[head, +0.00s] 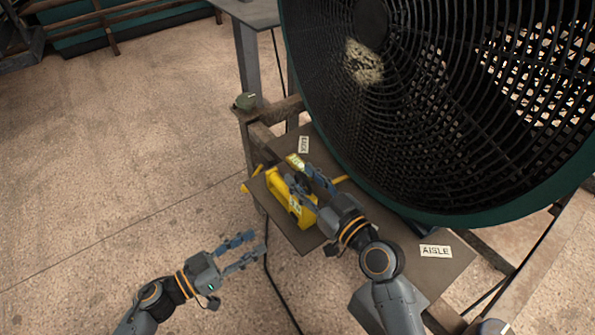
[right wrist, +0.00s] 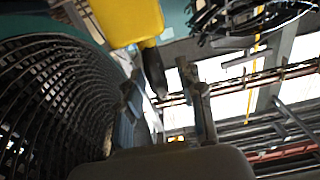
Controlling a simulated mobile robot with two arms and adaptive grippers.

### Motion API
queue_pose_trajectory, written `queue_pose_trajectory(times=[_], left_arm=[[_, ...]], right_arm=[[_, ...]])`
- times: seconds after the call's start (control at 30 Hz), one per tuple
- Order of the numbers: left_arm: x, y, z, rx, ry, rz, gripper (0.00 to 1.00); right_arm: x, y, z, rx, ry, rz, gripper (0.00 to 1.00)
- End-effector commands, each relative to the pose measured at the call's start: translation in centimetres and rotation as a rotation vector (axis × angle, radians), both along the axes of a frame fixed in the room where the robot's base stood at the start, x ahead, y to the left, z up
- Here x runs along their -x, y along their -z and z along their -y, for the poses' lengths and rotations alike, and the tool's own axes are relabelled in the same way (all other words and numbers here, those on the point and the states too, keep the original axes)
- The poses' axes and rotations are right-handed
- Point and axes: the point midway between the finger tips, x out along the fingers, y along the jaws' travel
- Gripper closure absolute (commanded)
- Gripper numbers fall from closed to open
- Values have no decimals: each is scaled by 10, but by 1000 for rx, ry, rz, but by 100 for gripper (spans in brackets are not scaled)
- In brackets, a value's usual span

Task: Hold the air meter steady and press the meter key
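A yellow device (head: 291,196), which looks like the air meter, is on the brown board below the big fan. A small yellow-green piece (head: 295,161) shows just beyond it; I cannot tell whether they are joined. My right gripper (head: 302,178) reaches over the device with its fingers apart. In the right wrist view, a yellow body (right wrist: 125,18) with a dark stem (right wrist: 154,70) shows ahead of and partly between the open fingers (right wrist: 168,95). The meter key cannot be made out. My left gripper (head: 258,249) is open and empty, left of and nearer than the board.
The large round fan (head: 440,110) with its black grille stands close beside my right gripper. The board (head: 450,268) carries AISLE (head: 436,251) and BACK (head: 303,145) labels. A dark cable (head: 268,262) hangs by my left fingers. The floor at left is clear.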

Motion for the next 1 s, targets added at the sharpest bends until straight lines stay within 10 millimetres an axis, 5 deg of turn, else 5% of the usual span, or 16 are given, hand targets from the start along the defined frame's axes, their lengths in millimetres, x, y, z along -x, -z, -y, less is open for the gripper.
queue_pose_trajectory(times=[0.2, 0.57, 0.77, 1.0], left_arm=[[0, 0, 0, 0, 0, 0, 62], [0, 0, 0, 0, 0, 0, 62], [0, 0, 0, 0, 0, 0, 62], [0, 0, 0, 0, 0, 0, 62]], right_arm=[[-19, 0, -14, 0, 0, 0, 62], [-23, 0, -16, 1, 0, 0, 62], [-22, 0, -16, 1, 0, 0, 100], [-22, 0, -16, 1, 0, 0, 100]])
